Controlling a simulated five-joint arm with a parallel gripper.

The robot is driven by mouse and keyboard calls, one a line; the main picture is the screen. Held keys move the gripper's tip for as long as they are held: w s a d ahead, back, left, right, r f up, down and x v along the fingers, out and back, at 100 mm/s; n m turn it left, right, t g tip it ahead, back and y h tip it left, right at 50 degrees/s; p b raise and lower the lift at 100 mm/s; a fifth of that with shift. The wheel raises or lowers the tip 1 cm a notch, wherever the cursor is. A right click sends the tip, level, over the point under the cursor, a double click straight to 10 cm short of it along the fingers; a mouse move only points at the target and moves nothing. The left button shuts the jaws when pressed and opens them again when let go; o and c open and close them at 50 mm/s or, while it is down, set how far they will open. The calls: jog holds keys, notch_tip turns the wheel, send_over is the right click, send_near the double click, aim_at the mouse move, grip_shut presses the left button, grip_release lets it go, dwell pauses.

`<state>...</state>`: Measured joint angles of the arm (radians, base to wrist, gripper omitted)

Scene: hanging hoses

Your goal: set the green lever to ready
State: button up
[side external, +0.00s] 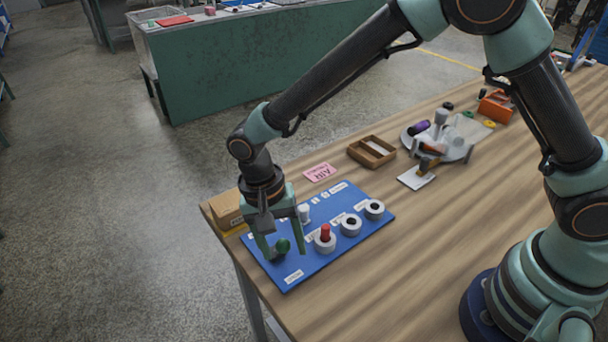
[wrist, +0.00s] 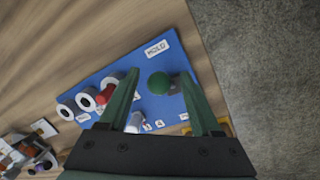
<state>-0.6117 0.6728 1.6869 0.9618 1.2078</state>
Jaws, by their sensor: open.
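The green lever (side external: 283,245) has a round green knob and stands at the near left end of the blue panel (side external: 350,234). In the wrist view the green knob (wrist: 158,83) lies between my two fingers, closer to the right one. My gripper (side external: 280,252) is open and points down over the lever, with a finger on either side of it. I cannot tell whether a finger touches the knob. A label reading HOLD (wrist: 157,48) is on the panel near the knob. Other panel labels are too small to read.
On the panel, a red peg (side external: 326,232) stands in a white ring, beside a white ring with a dark centre (side external: 351,225) and another ring (side external: 375,209). A white post (side external: 304,212) stands behind my gripper. A cardboard box (side external: 226,208) sits at the table's left edge.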

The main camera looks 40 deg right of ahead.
jog(key=shift+f, duration=0.25)
grip_shut()
dwell(1.4)
